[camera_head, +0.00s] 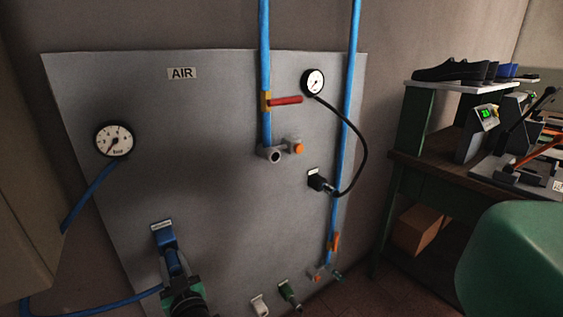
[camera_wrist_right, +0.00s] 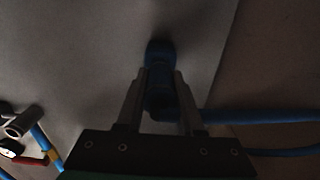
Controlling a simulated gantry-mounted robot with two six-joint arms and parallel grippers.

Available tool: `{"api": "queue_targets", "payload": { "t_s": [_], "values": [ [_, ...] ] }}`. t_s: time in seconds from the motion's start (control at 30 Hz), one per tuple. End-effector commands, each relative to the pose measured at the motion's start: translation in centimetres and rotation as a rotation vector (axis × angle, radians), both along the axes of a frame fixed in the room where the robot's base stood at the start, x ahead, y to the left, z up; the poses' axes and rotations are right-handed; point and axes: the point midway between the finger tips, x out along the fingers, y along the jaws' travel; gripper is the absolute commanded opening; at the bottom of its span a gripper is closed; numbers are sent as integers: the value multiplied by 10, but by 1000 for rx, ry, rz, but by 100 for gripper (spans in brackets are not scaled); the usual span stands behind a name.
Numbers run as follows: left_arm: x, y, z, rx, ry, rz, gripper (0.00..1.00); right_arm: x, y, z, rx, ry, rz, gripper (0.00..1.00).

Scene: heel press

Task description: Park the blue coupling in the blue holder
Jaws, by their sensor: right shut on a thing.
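The blue holder (camera_head: 162,238) is on the lower left of the grey panel, under a small light label. The blue coupling (camera_head: 174,264) is right below it, roughly in line with it. My right gripper (camera_head: 178,278) is shut on the coupling from below. In the right wrist view the coupling (camera_wrist_right: 161,88) sits between the two fingers (camera_wrist_right: 160,100), and the dark blue holder (camera_wrist_right: 159,49) is just beyond its end. They look touching or nearly so; shadow hides whether the coupling is seated. My left gripper is not in view.
A blue hose (camera_head: 110,303) runs left from near the gripper to the wall gauge's side. A white holder (camera_head: 259,305) and a green holder (camera_head: 290,294) are to the right, low on the panel. A black coupling (camera_head: 318,181) with a black hose is higher up. A bench (camera_head: 440,175) stands at right.

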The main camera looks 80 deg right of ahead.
Motion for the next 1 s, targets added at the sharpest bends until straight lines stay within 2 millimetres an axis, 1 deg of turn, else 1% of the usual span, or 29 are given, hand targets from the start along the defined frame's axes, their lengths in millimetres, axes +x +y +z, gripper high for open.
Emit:
{"api": "queue_targets", "payload": {
  "t_s": [0.93,0.97,1.0],
  "values": [
    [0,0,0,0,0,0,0,13,-14,0,0,0,0,0],
    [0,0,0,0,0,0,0,13,-14,0,0,0,0,40],
    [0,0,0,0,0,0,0,13,-14,0,0,0,0,47]
  ]
}}
